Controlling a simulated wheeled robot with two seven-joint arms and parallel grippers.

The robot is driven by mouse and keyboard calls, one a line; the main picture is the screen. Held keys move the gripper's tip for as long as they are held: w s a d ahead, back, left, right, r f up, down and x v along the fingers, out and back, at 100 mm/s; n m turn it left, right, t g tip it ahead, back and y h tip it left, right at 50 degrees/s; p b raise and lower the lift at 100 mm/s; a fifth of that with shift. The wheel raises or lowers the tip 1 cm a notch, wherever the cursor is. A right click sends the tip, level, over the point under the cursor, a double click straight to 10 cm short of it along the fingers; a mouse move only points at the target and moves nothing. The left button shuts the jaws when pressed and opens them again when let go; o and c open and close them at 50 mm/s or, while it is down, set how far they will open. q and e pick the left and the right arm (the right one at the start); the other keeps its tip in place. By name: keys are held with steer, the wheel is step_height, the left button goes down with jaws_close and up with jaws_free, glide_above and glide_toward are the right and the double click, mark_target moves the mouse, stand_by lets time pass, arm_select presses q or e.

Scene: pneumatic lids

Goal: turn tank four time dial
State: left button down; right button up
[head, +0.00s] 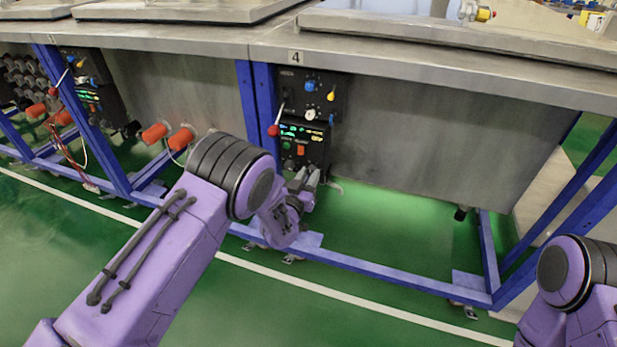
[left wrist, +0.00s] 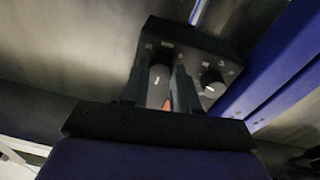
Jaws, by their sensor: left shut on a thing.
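The tank marked 4 (head: 295,57) has a black control panel (head: 318,82) with blue and yellow knobs, and a lower black box (head: 303,132) with lit green displays. My left gripper (head: 306,178) is at the bottom of that lower box. In the left wrist view, its two fingers (left wrist: 161,85) are shut on a dark round dial (left wrist: 158,80) on the black box, one finger on each side. A second dark dial (left wrist: 212,78) with a white mark sits to the right, untouched. In the head view both dials are hidden. My right gripper is out of view.
A red-knobbed lever (head: 274,130) stands left of the panel. Blue frame legs (head: 247,95) stand beside it, and a low blue rail (head: 350,271) runs below. Orange handles (head: 155,133) stick out at the left. The green floor (head: 390,210) right of the panel is open.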

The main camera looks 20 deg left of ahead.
arm_select(q)
steer(key=shift+f, duration=0.1)
steer(key=c, duration=0.8)
jaws_free()
steer(key=shift+c, duration=0.2)
steer(key=shift+s, duration=0.1)
steer(key=s+p, duration=0.1)
steer(key=s, duration=0.9)
steer(key=shift+s+a+f, duration=0.15)
steer(key=shift+s+a, duration=0.05)
steer(key=shift+a, duration=0.2)
